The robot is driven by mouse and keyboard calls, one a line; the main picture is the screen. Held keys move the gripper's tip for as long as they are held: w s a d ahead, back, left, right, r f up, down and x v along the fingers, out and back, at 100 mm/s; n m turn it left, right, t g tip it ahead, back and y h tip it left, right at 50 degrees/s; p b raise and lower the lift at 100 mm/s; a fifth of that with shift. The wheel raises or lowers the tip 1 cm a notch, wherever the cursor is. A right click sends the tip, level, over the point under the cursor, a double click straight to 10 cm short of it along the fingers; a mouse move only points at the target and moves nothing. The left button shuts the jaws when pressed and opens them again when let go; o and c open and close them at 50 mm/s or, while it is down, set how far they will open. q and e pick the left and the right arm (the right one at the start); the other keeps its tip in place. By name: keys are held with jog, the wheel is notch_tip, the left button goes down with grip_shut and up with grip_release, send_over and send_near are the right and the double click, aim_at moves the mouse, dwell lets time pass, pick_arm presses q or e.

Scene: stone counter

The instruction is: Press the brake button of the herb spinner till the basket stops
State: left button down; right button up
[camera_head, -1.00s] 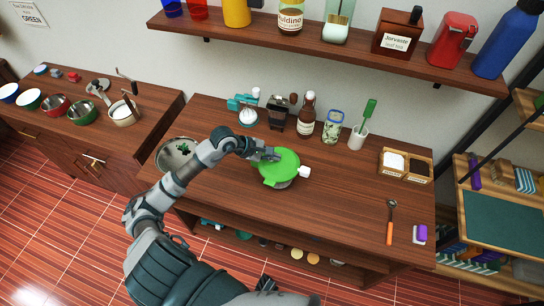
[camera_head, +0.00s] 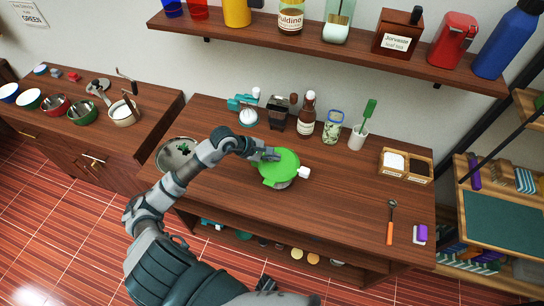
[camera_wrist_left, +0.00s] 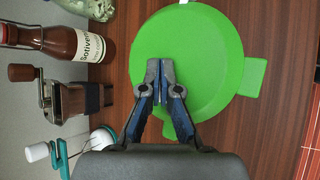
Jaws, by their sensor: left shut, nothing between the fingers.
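The herb spinner (camera_head: 281,167) stands on the wooden counter, with a round green lid and a white knob (camera_head: 304,172) at its right side. In the left wrist view the green lid (camera_wrist_left: 205,50) fills the upper middle. My left gripper (camera_head: 272,155) is over the upper left part of the lid. Its fingertips (camera_wrist_left: 160,68) are together and hold nothing. I cannot tell whether they touch the lid. The brake button is not seen and may be under the fingers. The basket is hidden under the lid.
Behind the spinner stand a brown sauce bottle (camera_head: 306,116), a grinder (camera_head: 279,113), a jar (camera_head: 332,127) and a cup with a green spatula (camera_head: 357,137). A bowl of herbs (camera_head: 177,154) is at the left. The counter right of the spinner is largely clear.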

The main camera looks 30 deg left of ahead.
pick_arm(q)
jog(key=shift+a+r, duration=0.1)
dwell(0.6)
jog(key=shift+a+r, duration=0.3)
jog(key=shift+r, duration=0.2)
jog(key=shift+a+r, duration=0.25)
jog(key=shift+r, duration=0.2)
jog(key=shift+r+p, duration=1.4)
jog(key=shift+r, duration=1.15)
